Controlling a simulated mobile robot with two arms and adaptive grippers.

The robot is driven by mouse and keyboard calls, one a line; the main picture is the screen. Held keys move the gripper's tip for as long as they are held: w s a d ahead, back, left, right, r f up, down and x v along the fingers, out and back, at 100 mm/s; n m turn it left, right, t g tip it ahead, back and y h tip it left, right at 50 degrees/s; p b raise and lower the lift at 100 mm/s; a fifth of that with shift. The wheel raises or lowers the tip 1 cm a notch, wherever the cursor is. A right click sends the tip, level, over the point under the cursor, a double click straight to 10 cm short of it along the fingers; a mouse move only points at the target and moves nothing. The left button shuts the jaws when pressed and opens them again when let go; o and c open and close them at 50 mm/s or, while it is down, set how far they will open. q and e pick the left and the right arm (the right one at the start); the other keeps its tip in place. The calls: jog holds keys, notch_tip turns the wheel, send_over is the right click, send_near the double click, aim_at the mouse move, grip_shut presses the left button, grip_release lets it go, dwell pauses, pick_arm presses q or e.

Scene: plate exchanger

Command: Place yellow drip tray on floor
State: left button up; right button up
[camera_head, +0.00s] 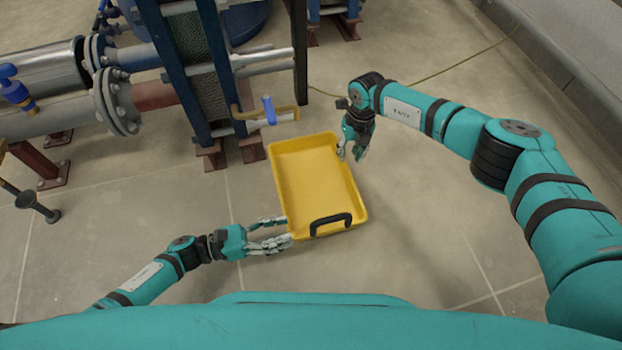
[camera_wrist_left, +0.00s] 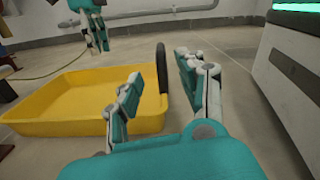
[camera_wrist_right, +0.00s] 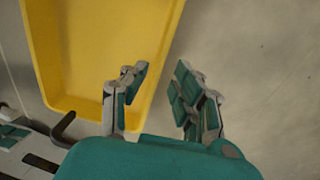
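The yellow drip tray (camera_head: 315,180) is empty and looks flat on the floor, below the pipe valve of the plate exchanger. Its black handle (camera_head: 331,224) is on the side nearest me. My left gripper (camera_head: 286,231) is open at the tray's near left corner. In the left wrist view, the handle shows upright in the gap between its fingers (camera_wrist_left: 160,68). My right gripper (camera_head: 352,154) is open at the tray's right side. In the right wrist view, the tray's edge (camera_wrist_right: 164,60) runs between the spread fingers (camera_wrist_right: 163,78). Contact with the tray is unclear.
The plate exchanger (camera_head: 203,70) stands behind the tray on the left, with a blue-handled valve (camera_head: 269,111) just above the tray's far edge. Flanged pipes (camera_head: 118,102) run left. The tiled floor (camera_head: 430,240) on the right is clear. A thin cable (camera_head: 465,63) lies at the back.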

notch_tip(320, 180, up, 4)
jog(key=shift+d+f, duration=0.15)
jog(key=shift+f, duration=0.1)
dwell(0.4)
